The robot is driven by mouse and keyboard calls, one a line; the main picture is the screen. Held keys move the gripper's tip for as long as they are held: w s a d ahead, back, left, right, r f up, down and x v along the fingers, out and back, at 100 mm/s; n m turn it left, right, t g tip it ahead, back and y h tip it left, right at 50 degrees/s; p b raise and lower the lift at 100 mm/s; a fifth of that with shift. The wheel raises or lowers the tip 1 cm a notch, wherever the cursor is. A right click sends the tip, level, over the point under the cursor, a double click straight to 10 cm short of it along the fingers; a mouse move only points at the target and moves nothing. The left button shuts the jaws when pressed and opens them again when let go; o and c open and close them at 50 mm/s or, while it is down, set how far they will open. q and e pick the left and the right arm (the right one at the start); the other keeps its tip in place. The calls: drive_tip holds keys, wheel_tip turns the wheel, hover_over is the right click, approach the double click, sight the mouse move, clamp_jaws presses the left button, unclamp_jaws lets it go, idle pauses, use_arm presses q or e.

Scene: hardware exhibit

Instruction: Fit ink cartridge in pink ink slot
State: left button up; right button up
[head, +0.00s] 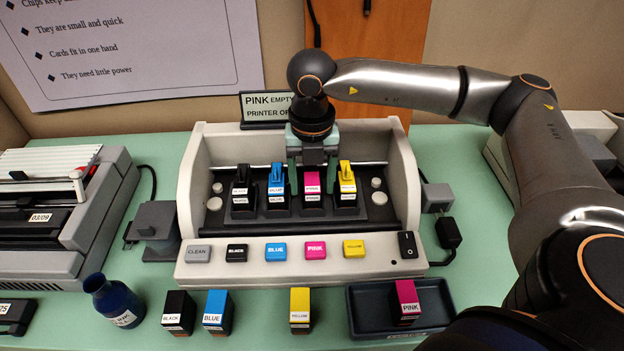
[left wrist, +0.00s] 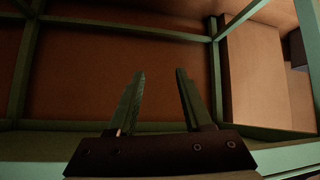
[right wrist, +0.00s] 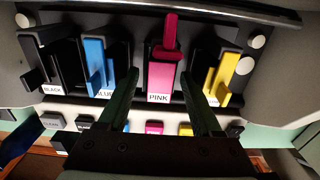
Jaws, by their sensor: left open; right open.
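The printer (head: 190,190) has a row of four slots with black, blue, pink and yellow cartridges. The pink cartridge in its slot (head: 312,184) is third from the left. In the right wrist view this pink cartridge (right wrist: 160,80) and its pink lever (right wrist: 169,30) show between the fingers. My right gripper (head: 312,160) is open above and behind the pink slot, and partly hides it. Another pink cartridge (head: 407,296) stands in the dark tray (head: 368,322) at the front right. My left gripper (left wrist: 158,75) is open and empty, outside the head view.
Loose black (head: 178,312), blue (head: 217,312) and yellow (head: 300,308) cartridges stand in front of the printer. A dark blue bottle (head: 112,300) is at the left.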

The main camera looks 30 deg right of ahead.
sight(312, 183)
wheel_tip(312, 183, up, 12)
drive_tip(key=shift+r+p, duration=0.2)
drive_tip(key=shift+p, duration=0.15)
drive_tip(key=shift+s+f, duration=0.1)
idle(0.4)
